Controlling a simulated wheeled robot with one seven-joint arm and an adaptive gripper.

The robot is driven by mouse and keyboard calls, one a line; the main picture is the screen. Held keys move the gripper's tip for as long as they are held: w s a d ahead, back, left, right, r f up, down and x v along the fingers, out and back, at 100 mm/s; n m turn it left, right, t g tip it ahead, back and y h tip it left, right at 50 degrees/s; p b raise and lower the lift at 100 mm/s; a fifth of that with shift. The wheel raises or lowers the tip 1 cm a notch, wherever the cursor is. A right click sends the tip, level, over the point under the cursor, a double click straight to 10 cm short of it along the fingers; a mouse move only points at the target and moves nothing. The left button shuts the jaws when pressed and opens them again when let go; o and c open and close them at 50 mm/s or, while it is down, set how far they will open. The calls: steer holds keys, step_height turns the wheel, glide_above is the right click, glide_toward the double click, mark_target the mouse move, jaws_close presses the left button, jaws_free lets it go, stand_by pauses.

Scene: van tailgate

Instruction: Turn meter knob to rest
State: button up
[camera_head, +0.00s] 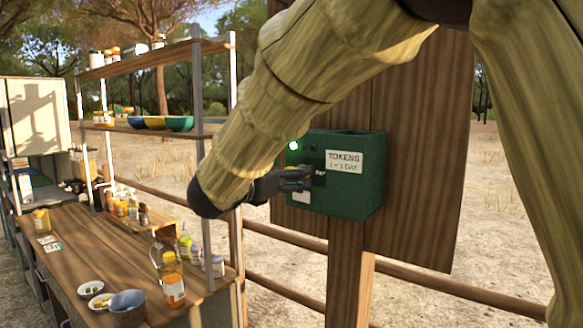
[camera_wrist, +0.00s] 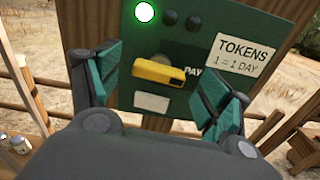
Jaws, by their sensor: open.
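The green token meter (camera_head: 350,200) is fixed to a wooden post and board, with a "TOKENS 1 = 1 DAY" label on its face. In the wrist view its face (camera_wrist: 190,110) fills the middle. The yellow knob (camera_wrist: 160,72) lies nearly level there, tilted slightly down to the right, its right end by the word "PAY". A green lamp (camera_wrist: 144,12) glows above it, with two dark lamps beside it. My gripper (camera_wrist: 165,90) is open, with one finger on each side of the knob, apart from it. In the head view my gripper (camera_head: 300,180) hides the knob.
A wooden counter (camera_head: 105,250) at left holds bottles, jars and bowls, with shelves (camera_head: 150,125) above. An orange-labelled bottle (camera_head: 172,280) stands near its right end. Wooden fence rails (camera_head: 440,290) run behind and below the meter. Dry open ground lies beyond.

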steer(key=shift+w+d, duration=0.45)
steer(key=shift+w, duration=0.1)
steer(key=shift+c, duration=0.2)
steer(key=c, duration=1)
